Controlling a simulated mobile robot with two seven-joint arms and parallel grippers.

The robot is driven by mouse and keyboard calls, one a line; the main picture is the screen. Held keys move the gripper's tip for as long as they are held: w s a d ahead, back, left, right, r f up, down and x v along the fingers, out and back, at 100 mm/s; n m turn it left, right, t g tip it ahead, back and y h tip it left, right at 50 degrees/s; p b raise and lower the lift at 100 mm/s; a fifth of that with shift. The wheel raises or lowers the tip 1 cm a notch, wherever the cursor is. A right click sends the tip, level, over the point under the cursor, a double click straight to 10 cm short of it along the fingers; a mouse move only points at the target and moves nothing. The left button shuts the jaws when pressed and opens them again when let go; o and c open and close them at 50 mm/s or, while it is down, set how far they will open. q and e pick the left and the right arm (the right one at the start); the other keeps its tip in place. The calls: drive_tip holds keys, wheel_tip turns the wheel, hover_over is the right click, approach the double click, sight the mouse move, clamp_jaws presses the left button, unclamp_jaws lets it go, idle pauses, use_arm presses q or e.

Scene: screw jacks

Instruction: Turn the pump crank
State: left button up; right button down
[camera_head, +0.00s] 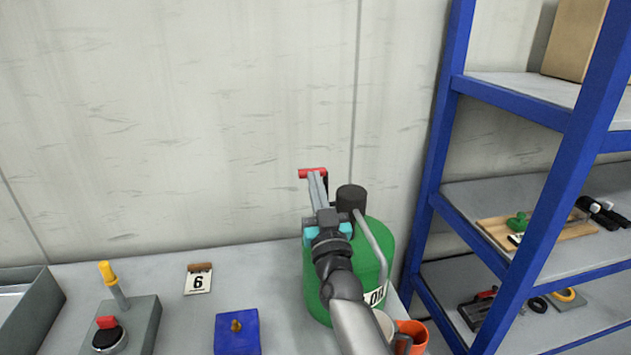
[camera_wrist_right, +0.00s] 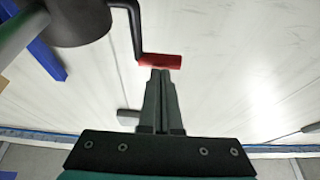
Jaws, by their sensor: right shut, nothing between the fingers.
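The pump crank has a red handle (camera_head: 312,172) on a bent black arm, beside the black pump head (camera_head: 351,198) on top of a green oil drum (camera_head: 375,240). In the right wrist view the red handle (camera_wrist_right: 160,61) and the bent black crank arm (camera_wrist_right: 137,35) show clearly. My right gripper (camera_head: 318,180) is shut with nothing between its fingers. Its tips (camera_wrist_right: 160,75) are right at the handle's side; whether they touch it I cannot tell. My right arm hides part of the drum. My left gripper is not in view.
On the bench (camera_head: 190,325) are a grey control box with a yellow-tipped lever (camera_head: 115,285), a number 6 card (camera_head: 198,279) and a blue block (camera_head: 237,333). Orange and white cups (camera_head: 415,333) stand by the drum. A blue shelf rack (camera_head: 440,130) rises at right; the wall is behind.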

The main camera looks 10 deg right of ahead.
use_arm(q)
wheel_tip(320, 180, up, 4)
drive_tip(key=p, duration=0.3)
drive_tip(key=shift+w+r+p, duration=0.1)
drive_tip(key=shift+p, duration=0.2)
use_arm(e)
drive_tip(key=w, duration=0.2)
drive_tip(key=w+g, duration=0.1)
drive_tip(key=shift+r, duration=0.25)
drive_tip(key=shift+w, duration=0.15)
idle(0.4)
